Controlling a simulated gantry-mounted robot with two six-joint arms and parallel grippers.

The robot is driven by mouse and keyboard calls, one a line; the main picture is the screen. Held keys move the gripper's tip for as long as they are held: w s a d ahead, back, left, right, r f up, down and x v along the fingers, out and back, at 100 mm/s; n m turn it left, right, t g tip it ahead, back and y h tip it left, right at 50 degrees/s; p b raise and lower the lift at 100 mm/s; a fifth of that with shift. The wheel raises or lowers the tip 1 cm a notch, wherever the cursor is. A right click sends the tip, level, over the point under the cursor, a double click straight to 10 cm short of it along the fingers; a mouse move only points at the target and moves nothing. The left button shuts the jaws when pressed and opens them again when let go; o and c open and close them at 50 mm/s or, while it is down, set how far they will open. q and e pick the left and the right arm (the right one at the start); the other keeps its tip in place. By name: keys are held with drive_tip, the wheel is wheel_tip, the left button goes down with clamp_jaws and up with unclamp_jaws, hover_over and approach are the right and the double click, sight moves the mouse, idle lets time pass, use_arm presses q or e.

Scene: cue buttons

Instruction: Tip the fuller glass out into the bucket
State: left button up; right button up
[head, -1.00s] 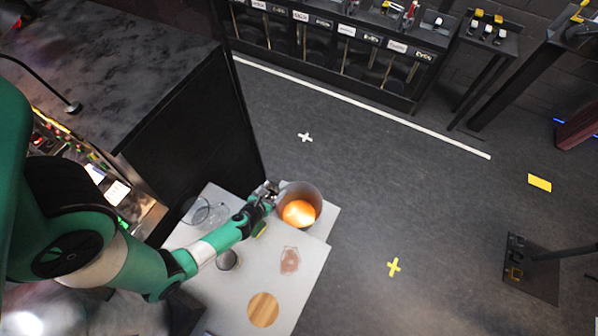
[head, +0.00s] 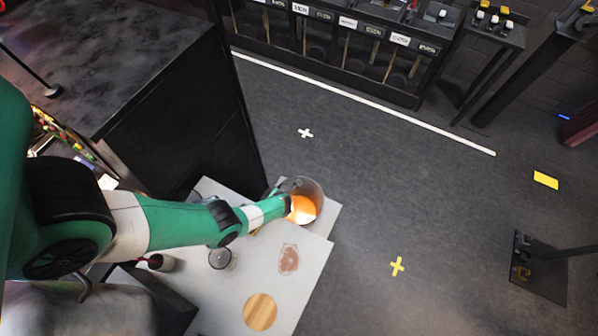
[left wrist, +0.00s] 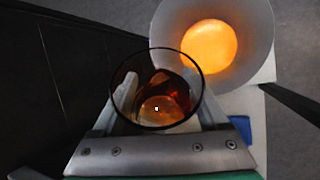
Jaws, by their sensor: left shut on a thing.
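My left gripper (head: 290,192) is at the near-left rim of the grey bucket (head: 316,188). In the left wrist view it is shut on a clear glass (left wrist: 157,86) with dark amber liquid inside. The glass mouth faces the camera beside the bucket (left wrist: 258,42); its exact tilt is hard to tell. Bright orange shows inside the bucket. In the head view my arm mostly hides the held glass. Another glass (head: 220,258) stands on the pale table, and its fill is hard to judge. My right gripper is not in view.
The pale table (head: 245,280) also bears a round wooden disc (head: 261,312) and a flat pinkish piece (head: 289,260). A tall black cabinet (head: 200,130) stands beside the table at the left.

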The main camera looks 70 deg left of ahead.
use_arm(q)
wheel_tip(320, 180, down, 9)
drive_tip(key=m+g+h+b, duration=0.1)
drive_tip(key=m+g+b, duration=0.2)
drive_tip(key=g+b, duration=0.8)
drive_tip(key=w+b, duration=0.1)
drive_tip(key=b, duration=2)
drive_tip(key=shift+a+h, duration=0.15)
drive_tip(key=shift+h, duration=0.25)
idle(0.4)
drive_tip(key=shift+f, duration=0.1)
idle(0.5)
